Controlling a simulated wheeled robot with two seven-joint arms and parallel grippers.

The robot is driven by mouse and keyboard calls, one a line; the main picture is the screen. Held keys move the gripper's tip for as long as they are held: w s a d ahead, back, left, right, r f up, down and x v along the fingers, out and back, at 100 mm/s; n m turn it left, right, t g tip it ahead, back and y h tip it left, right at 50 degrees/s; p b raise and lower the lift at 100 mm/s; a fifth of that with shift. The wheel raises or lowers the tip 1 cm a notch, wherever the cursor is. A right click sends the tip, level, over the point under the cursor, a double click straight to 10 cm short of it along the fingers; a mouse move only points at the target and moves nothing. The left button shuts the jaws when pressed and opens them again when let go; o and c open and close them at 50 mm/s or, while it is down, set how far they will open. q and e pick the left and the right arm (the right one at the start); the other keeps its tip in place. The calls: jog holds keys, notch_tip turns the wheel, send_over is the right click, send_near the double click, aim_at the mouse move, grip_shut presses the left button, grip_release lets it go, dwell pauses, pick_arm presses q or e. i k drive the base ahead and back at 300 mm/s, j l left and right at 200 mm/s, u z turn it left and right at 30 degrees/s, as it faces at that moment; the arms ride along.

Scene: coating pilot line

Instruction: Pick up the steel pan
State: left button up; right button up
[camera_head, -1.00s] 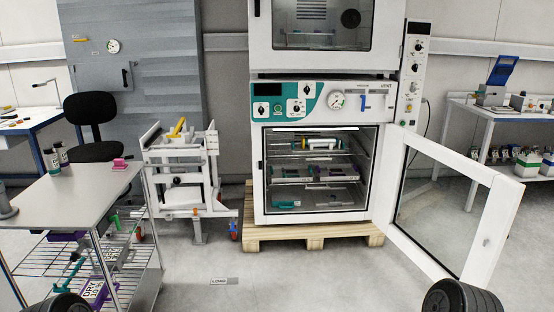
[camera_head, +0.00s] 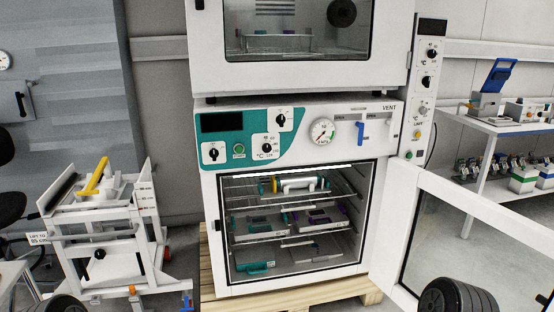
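The open lower oven chamber (camera_head: 222,262) is ahead of me. On its lowest level lies a flat grey metal piece (camera_head: 318,250), which may be the steel pan; it is too small to be sure. Two shallow grey trays stand side by side on the middle shelf, a left one (camera_head: 258,236) and a right one (camera_head: 330,228), with teal and purple parts. A white-handled item (camera_head: 300,184) lies on the top shelf. Neither gripper is in view; only dark rounded parts of my arms show at the bottom edge.
The oven door (camera_head: 480,238) stands open to the right, reaching toward me. The oven rests on a wooden pallet (camera_head: 345,302). A white wheeled frame (camera_head: 105,232) with a yellow handle stands left. A bench (camera_head: 505,124) is at back right. The oven's front opening is unobstructed.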

aim_at(324, 247)
jog(key=i+j+z, duration=0.1)
jog(key=i+z, duration=0.35)
jog(key=i+j+z, duration=0.2)
jog(key=z, duration=0.2)
jog(key=i+j+z, duration=0.3)
jog(key=z, duration=0.15)
jog(key=i+j+z, duration=0.25)
jog(key=j+z, duration=0.2)
jog(key=i+j+z, duration=0.2)
jog(key=j+z, duration=0.25)
jog(key=i+j+z, duration=0.2)
jog(key=j, duration=0.2)
jog(key=j+z, duration=0.15)
jog(key=j, duration=0.9)
